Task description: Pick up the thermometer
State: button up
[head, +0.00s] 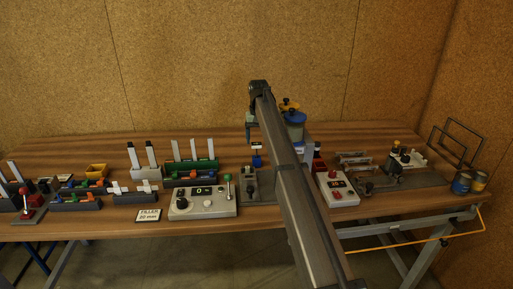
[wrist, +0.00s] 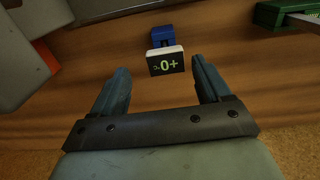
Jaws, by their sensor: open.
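The thermometer (wrist: 165,61) is a small device with a white-edged dark display reading about "+0 °C" and a blue part (wrist: 161,36) behind it. It stands on the wooden table; in the head view its blue part (head: 256,161) shows below my gripper (head: 249,139). In the wrist view my gripper (wrist: 159,68) is open, with one blue-grey finger on each side of the display. There is a visible gap to each finger. Nothing is held. I cannot tell how far the fingertips are above the thermometer.
A grey fixture (head: 257,187) stands in front of the thermometer, and a control box (head: 203,203) is to the left. A green rack (head: 192,166) is left of it; it also shows in the wrist view (wrist: 287,14). A blue-lidded container (head: 295,125) is behind my arm.

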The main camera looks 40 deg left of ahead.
aim_at(256, 144)
jog(key=shift+s+a+f, duration=0.1)
jog(key=shift+s+f, duration=0.1)
jog(key=shift+f, duration=1.15)
jog(key=shift+s+a+f, duration=0.1)
jog(key=shift+s+f, duration=0.05)
jog(key=shift+f, duration=1.15)
jog(key=c, duration=1)
